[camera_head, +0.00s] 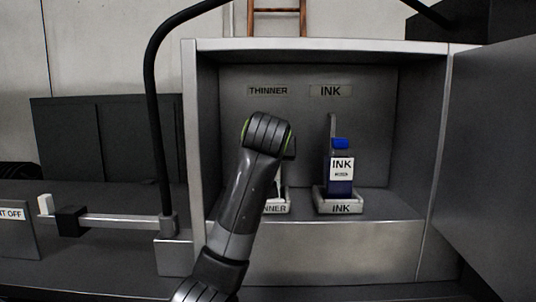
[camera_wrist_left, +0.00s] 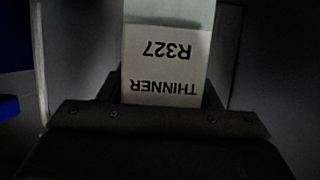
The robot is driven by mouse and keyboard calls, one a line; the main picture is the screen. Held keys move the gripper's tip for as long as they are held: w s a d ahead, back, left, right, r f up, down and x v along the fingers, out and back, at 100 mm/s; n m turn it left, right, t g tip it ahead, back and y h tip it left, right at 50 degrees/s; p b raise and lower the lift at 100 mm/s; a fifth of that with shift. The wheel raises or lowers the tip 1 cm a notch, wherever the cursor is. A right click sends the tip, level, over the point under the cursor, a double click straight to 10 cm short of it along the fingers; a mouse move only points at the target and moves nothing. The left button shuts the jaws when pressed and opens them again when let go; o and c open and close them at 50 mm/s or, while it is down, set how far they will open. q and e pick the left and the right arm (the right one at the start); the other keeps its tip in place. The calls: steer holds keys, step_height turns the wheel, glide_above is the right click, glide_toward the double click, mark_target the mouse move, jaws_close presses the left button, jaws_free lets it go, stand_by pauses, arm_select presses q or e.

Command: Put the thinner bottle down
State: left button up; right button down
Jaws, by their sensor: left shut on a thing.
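The thinner bottle (camera_wrist_left: 165,65) shows close up in the left wrist view, its white label reading THINNER R327 upside down. My left gripper (camera_wrist_left: 160,102) is shut on it, with a dark finger on each side. In the head view my left arm reaches into the open cabinet (camera_head: 320,46) and hides the gripper and nearly all of the bottle. The THINNER holder (camera_head: 277,208) on the cabinet floor is partly covered by the arm. I cannot tell whether the bottle touches the holder. My right gripper is not in view.
The ink bottle (camera_head: 341,172) with a blue cap stands in the INK holder (camera_head: 340,208) to the right. Its blue cap shows at the left of the left wrist view (camera_wrist_left: 8,106). The cabinet door (camera_head: 495,150) stands open at right. A black lever (camera_head: 152,110) rises at left.

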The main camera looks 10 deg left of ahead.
arm_select(q)
steer(key=o, duration=1.2)
steer(key=shift+s, duration=0.1)
steer(key=shift+o, duration=0.2)
steer(key=p+v, duration=0.2)
steer(key=v, duration=1)
steer(key=shift+d, duration=0.1)
steer(key=shift+r+p, duration=0.2)
steer(key=shift+p, duration=0.1)
